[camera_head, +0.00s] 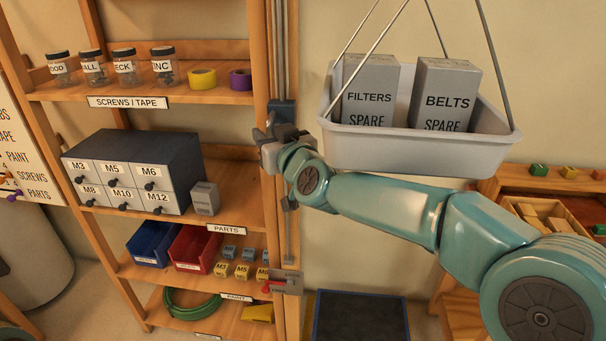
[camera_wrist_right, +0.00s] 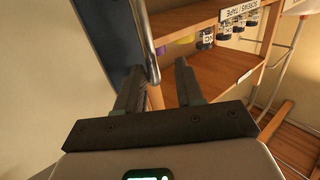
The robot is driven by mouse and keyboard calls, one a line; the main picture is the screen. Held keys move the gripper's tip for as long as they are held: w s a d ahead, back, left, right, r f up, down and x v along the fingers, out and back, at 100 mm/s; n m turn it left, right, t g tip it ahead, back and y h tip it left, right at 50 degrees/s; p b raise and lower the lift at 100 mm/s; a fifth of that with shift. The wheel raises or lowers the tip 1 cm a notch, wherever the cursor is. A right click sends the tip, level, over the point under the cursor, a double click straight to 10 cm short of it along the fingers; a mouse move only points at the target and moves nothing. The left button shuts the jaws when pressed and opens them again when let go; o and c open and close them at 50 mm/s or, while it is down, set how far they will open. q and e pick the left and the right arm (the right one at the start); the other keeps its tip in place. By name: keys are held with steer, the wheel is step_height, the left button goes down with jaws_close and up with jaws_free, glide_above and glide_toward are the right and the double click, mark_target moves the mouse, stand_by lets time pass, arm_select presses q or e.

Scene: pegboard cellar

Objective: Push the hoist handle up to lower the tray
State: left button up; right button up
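The pale grey hoist tray (camera_head: 415,150) hangs by thin metal rods at the upper right, holding two grey boxes lettered FILTERS (camera_head: 371,90) and BELTS (camera_head: 445,95). The blue hoist handle carriage (camera_head: 282,110) sits on a vertical rail on the shelf's right post. My right gripper (camera_head: 268,133) is at the carriage, partly covering it. In the right wrist view, my right gripper (camera_wrist_right: 158,85) has its fingers apart. A metal bar (camera_wrist_right: 149,45) beside the blue carriage (camera_wrist_right: 108,35) reaches near the left finger; I cannot tell whether they touch. My left gripper is out of view.
The wooden shelf unit holds jars, tape, a drawer cabinet (camera_head: 135,168) and bins. A grey plate with a red lever (camera_head: 275,287) is low on the post. A dark blue-edged mat (camera_head: 360,318) lies beneath the tray. A low wooden bench (camera_head: 465,315) stands at right.

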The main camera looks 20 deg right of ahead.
steer(key=v, duration=1.6)
steer(key=shift+f+b, duration=0.35)
steer(key=shift+f, duration=0.15)
steer(key=shift+a, duration=0.1)
steer(key=shift+s, duration=0.15)
stand_by(0.3)
